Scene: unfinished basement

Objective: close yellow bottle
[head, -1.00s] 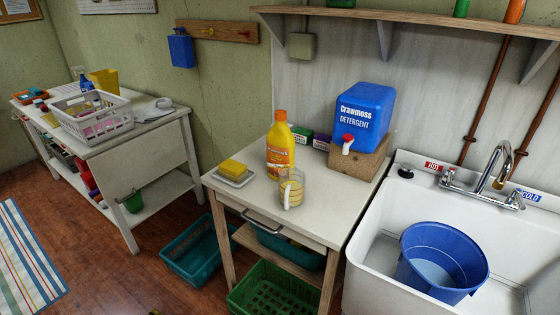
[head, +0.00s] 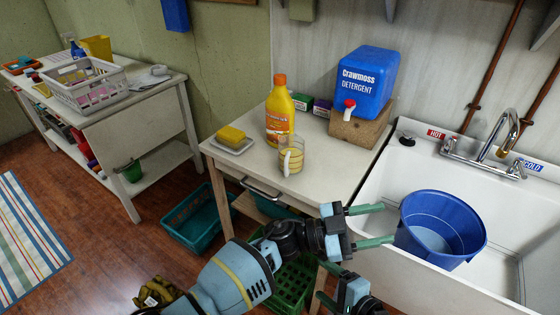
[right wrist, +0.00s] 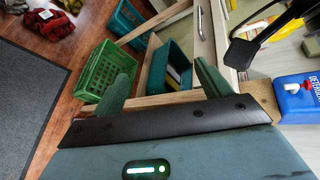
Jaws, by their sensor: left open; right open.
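The yellow bottle (head: 279,122) stands upright on the small white table (head: 240,171), with an orange cap (head: 280,80) on its top. I cannot tell how tightly the cap sits. A clear measuring cup (head: 291,157) stands just in front of the bottle. My left gripper (head: 387,224) is open and empty, in front of the table's right side and near the sink, apart from the bottle. My right gripper (head: 325,283) is low at the bottom edge, partly cut off. The right wrist view shows its two fingers (right wrist: 160,75) spread with nothing between them.
A yellow sponge on a white dish (head: 232,146) sits left of the bottle. A blue detergent jug (head: 367,80) on a wooden block stands right. The sink (head: 400,160) holds a blue bucket (head: 440,228). Teal and green baskets (right wrist: 100,72) lie below the table.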

